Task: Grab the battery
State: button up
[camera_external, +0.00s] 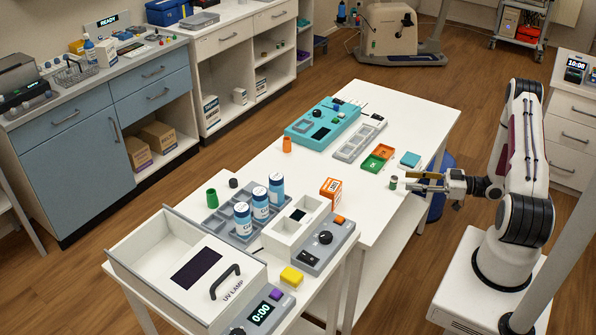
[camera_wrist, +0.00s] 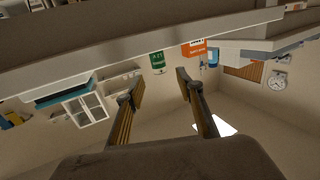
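A small upright cylinder, which looks like the battery (camera_external: 394,183), stands near the right edge of the white table. In the wrist view, which is upside down, the battery (camera_wrist: 157,62) appears green with a white marking. My gripper (camera_external: 413,181) is just to the right of it in the external view, level with the table edge. In the wrist view my gripper (camera_wrist: 160,75) has its two fingers apart with nothing held between them. The battery shows beyond the fingertips, lined up with the gap. I cannot tell the exact distance.
An orange box (camera_external: 331,188) stands further left, also in the wrist view (camera_wrist: 193,48). Green and orange trays (camera_external: 378,160) and a teal block (camera_external: 410,159) lie behind the battery. Blue-and-white bottles (camera_external: 260,203) stand in a grey rack.

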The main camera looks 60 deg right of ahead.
aim_at(395, 177)
jog(key=shift+w+a, duration=0.3)
jog(key=shift+w, duration=0.35)
jog(key=shift+x, duration=2.6)
jog(key=shift+r, duration=0.15)
grip_shut()
